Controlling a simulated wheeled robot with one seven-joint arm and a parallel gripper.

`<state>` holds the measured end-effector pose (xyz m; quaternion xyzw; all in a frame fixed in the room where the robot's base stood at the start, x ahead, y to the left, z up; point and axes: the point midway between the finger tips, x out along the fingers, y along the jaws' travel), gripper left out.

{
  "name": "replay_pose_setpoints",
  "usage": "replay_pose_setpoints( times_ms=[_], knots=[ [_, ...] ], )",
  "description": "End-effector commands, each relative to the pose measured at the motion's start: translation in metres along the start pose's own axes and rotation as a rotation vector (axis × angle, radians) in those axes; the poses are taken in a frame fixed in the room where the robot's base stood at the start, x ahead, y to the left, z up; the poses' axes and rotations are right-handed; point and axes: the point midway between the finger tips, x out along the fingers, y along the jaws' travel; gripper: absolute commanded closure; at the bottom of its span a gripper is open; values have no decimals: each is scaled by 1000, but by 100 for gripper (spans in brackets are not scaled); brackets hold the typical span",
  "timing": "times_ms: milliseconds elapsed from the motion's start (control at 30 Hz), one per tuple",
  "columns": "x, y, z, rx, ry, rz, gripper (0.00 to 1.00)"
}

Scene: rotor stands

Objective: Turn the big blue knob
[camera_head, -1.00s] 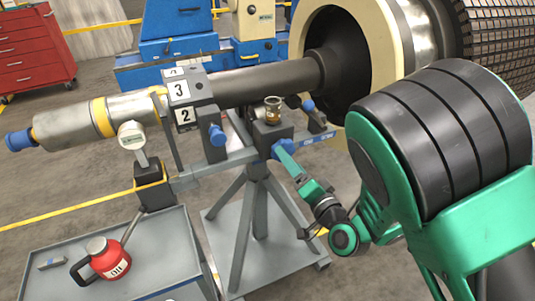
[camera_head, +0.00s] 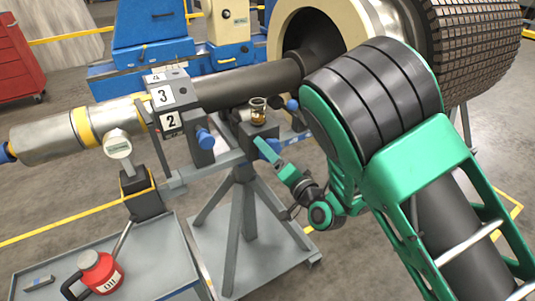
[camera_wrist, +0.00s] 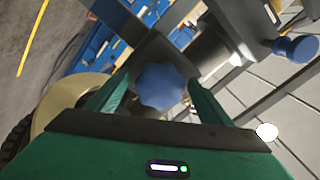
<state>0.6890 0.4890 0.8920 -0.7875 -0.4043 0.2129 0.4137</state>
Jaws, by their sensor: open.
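A blue star-shaped knob (camera_wrist: 160,85) shows in the middle of the wrist view, on a dark block, in the gap between the two green fingers of my gripper (camera_wrist: 158,76). The fingers stand apart, one on each side of it; I cannot tell whether they touch it. In the head view my gripper (camera_head: 267,152) is at the small dark block under a glass cup, and its fingers mostly hide the knob there. Another blue knob (camera_head: 205,138) sits on the numbered block to the left. A rounded blue knob (camera_wrist: 297,47) shows at the right of the wrist view.
The glass cup (camera_head: 258,110) with amber content stands on the small block just above my gripper. A dial gauge (camera_head: 118,145) and a long shaft (camera_head: 245,85) are left and behind. A grey cart (camera_head: 150,255) holds a red oil can (camera_head: 100,272).

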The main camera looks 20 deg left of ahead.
Motion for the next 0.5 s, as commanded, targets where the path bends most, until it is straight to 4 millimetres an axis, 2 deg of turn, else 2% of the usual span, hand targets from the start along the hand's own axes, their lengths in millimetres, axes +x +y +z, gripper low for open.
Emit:
replay_pose_setpoints(
  times_ms=[167, 300, 333, 500],
  knots=[
    [-1, 1, -1, 0, 1, 1, 29],
    [-1, 2, -2, 0, 2, 2, 62],
    [-1, 2, -2, 0, 2, 2, 67],
    [-1, 3, -3, -4, 3, 4, 67]
  ],
)
